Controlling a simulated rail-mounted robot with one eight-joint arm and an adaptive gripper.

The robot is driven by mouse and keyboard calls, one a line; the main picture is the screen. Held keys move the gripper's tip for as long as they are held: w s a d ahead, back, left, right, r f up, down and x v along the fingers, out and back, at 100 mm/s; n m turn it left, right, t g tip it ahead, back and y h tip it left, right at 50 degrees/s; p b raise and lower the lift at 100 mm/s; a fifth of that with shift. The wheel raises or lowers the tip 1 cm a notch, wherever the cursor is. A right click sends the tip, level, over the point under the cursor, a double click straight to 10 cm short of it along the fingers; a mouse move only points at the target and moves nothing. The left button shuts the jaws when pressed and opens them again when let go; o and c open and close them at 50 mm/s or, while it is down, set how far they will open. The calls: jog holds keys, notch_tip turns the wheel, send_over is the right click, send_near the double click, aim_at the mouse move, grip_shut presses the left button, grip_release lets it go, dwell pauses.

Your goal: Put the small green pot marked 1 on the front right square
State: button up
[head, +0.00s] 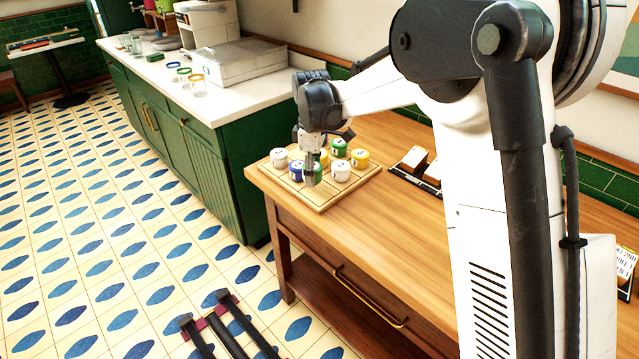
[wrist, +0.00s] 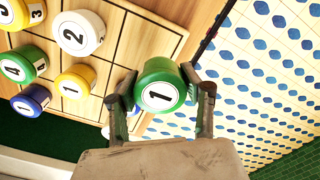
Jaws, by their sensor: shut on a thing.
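The small green pot marked 1 (wrist: 160,86) is between the two fingers of my gripper (wrist: 162,98) in the wrist view, its white numbered top facing the camera. My gripper is shut on it. In the head view my gripper (head: 309,178) points down over the near part of the wooden squared board (head: 319,204), with the green pot (head: 319,172) partly hidden by the fingers. The board also shows in the wrist view (wrist: 140,42), with the held pot near its edge. I cannot tell whether the pot touches the board.
Other pots stand on the board: a white one marked 2 (wrist: 78,33), a green one marked 4 (wrist: 22,65), a yellow one marked 1 (wrist: 75,82) and a blue one (wrist: 30,100). The wooden counter (head: 345,235) is clear in front. Dark trays (head: 413,163) lie to the right.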

aim_at(320, 192)
jog(key=shift+w+d+f, duration=0.8)
jog(key=shift+w+d, duration=0.1)
jog(key=shift+w, duration=0.05)
jog(key=shift+f, duration=2)
jog(key=shift+f, duration=0.15)
jog(key=o, duration=1.3)
jog(key=shift+c, duration=0.2)
